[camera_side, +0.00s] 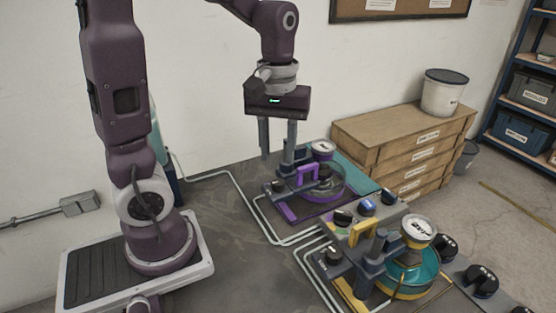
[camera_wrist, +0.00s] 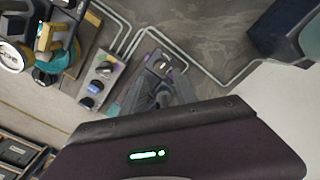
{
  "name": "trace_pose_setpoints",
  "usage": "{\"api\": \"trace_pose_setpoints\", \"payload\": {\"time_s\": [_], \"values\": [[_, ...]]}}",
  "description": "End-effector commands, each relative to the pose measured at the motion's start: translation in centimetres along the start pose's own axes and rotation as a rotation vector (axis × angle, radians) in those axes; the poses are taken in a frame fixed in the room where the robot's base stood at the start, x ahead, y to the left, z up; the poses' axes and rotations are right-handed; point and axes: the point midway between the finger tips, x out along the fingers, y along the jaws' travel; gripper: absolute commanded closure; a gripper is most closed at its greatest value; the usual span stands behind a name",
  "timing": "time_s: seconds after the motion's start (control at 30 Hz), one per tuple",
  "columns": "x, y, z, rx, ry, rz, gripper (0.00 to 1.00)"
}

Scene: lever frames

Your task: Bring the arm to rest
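My gripper (camera_side: 278,157) hangs fingers-down by the lever frame with purple parts. Its two grey fingers stand apart with nothing seen between them. That frame has a purple handle (camera_side: 308,174), a round gauge (camera_side: 322,148) and a purple base plate (camera_side: 300,213). The right finger overlaps the frame's grey post in the side view, so I cannot tell whether they touch. A second lever frame has a yellow handle (camera_side: 362,232), a white gauge (camera_side: 418,230) and a teal drum (camera_side: 408,278). It also shows in the wrist view (camera_wrist: 48,38), at upper left, apart from my gripper.
A control box with several knobs (camera_side: 366,208) sits between the two frames; it shows in the wrist view too (camera_wrist: 101,74). Pale pipes (camera_side: 247,194) run along the bench. A wooden drawer cabinet (camera_side: 395,138) with a white bucket (camera_side: 442,92) stands behind, at right. Black clamps (camera_side: 482,280) lie at front right.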

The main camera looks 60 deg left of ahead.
Motion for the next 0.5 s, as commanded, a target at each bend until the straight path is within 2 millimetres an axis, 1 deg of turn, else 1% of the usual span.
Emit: {"api": "trace_pose_setpoints", "payload": {"time_s": [0.17,0.23,0.27,0.37,0.4,0.5], "values": [[0.0,0.0,0.0,0.001,0.000,0.000,0.65],[-0.5,0.1,0.5,0.029,0.012,0.016,0.65],[-1.0,0.1,1.0,0.062,0.026,0.033,0.65],[-3.6,-0.1,4.5,0.271,0.118,0.120,0.65],[-4.5,-0.5,6.2,0.374,0.168,0.151,0.65],[-5.7,-1.5,9.8,0.606,0.295,0.200,0.65]]}}
